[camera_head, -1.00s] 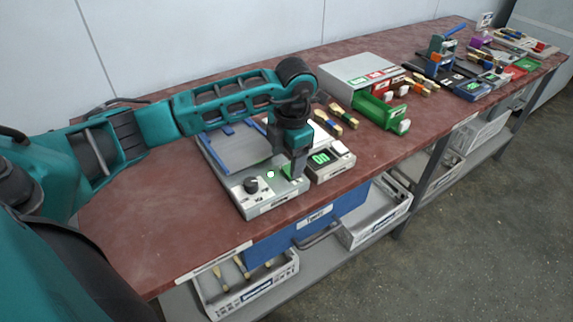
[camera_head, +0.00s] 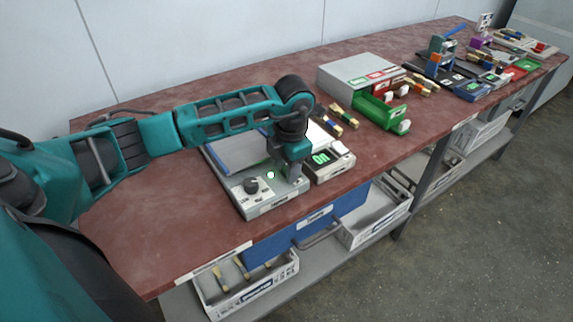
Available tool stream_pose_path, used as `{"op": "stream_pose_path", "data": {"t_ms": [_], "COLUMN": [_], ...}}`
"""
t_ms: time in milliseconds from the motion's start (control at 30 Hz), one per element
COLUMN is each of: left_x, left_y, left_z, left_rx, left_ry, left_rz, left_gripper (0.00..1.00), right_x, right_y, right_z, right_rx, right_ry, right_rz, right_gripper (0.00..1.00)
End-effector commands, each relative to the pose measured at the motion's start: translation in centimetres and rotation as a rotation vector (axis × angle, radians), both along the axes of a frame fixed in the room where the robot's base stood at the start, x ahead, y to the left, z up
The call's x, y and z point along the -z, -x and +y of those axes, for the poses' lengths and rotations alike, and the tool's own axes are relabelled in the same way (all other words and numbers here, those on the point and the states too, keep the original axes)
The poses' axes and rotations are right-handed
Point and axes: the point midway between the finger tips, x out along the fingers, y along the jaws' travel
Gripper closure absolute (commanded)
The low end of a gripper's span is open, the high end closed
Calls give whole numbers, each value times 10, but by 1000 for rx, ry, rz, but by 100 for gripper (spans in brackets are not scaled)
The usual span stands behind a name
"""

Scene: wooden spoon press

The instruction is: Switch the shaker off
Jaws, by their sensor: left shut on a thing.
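The shaker (camera_head: 262,204) is a light grey device with a flat blue-edged platform (camera_head: 243,152) behind its sloped front panel. A black round knob (camera_head: 250,185) sits on the left of that panel, with a small pale dot to its right. My left gripper (camera_head: 291,181) points down at the right part of the panel. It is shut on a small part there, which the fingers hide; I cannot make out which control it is. My right gripper is not in view.
Crates (camera_head: 245,290) are on the shelf below. The table's left part is bare.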

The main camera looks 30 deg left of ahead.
Motion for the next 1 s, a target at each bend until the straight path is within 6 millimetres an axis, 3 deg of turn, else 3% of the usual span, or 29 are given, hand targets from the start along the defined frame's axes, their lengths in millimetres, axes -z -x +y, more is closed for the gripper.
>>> {"op": "stream_pose_path", "data": {"t_ms": [200, 700, 1000], "left_x": [0, 1, 0], "left_y": [0, -3, -3], "left_z": [0, 8, 8], "left_rx": [0, -3, 0], "left_ry": [0, 226, 240], "left_rz": [0, 97, 99], "left_gripper": [88, 88, 88], "right_x": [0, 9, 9], "right_y": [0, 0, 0], "right_z": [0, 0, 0], "right_rx": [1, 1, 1], "right_ry": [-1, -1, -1], "right_rz": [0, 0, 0], "right_gripper": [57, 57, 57]}}
